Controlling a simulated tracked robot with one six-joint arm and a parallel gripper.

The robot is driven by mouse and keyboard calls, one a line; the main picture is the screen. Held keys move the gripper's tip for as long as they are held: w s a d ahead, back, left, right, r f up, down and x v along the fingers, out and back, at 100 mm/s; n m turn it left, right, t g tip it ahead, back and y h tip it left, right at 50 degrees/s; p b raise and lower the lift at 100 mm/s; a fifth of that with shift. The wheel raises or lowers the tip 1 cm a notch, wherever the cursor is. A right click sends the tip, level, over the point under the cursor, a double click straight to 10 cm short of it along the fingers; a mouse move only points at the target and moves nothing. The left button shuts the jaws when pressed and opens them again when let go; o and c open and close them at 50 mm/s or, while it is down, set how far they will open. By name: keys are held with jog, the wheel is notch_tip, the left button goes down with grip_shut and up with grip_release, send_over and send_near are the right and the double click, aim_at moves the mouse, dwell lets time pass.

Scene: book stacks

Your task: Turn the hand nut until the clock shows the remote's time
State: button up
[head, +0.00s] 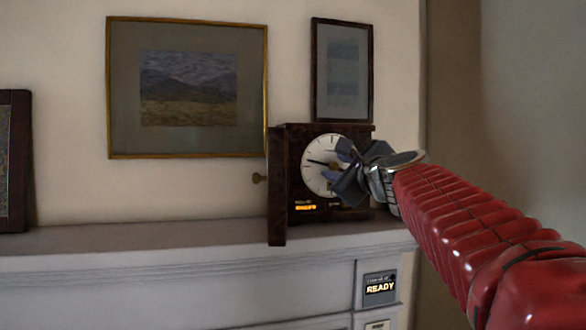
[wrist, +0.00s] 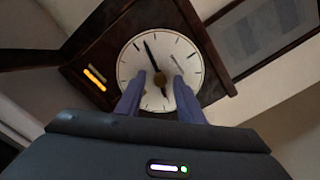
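A dark wooden clock (head: 292,160) stands on the mantel shelf, with a round white dial (head: 318,152) and black hands. An orange-lit display (head: 306,208) glows below the dial. The clock also shows tilted in the wrist view, with its dial (wrist: 140,60) and a brass hand nut (wrist: 161,82) at the centre. My gripper (head: 346,172) is in front of the dial's right part. In the wrist view its two blue fingers (wrist: 159,92) are apart, one on each side below the nut, with nothing visible held between them. I cannot tell whether they touch the dial.
Framed pictures (head: 187,88) hang behind.

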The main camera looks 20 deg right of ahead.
jog(key=shift+c, duration=0.7)
grip_shut()
jog(key=shift+a, duration=0.25)
jog(key=shift+d, duration=0.15)
jog(key=shift+n, duration=0.3)
